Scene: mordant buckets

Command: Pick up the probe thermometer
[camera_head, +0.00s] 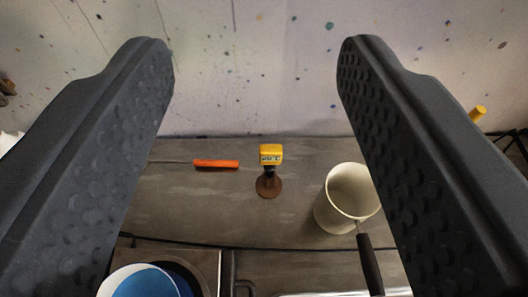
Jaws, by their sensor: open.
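The probe thermometer (271,154) has a yellow head with a small display and a dark lower part. It stands upright on a round brown base (269,187) on the grey worktop, near the middle of the view. My gripper (256,58) is open, with one dark textured finger at the left and one at the right. The thermometer shows in the gap between the fingers, lower than the fingertips in the picture. Nothing is held, and no finger touches the thermometer.
An orange bar-shaped object (216,163) lies left of the thermometer. A cream pot (340,207) with a dark handle stands to its right. A blue and white round container (143,283) is at the bottom left. A paint-spotted wall (255,100) rises behind the worktop (190,205).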

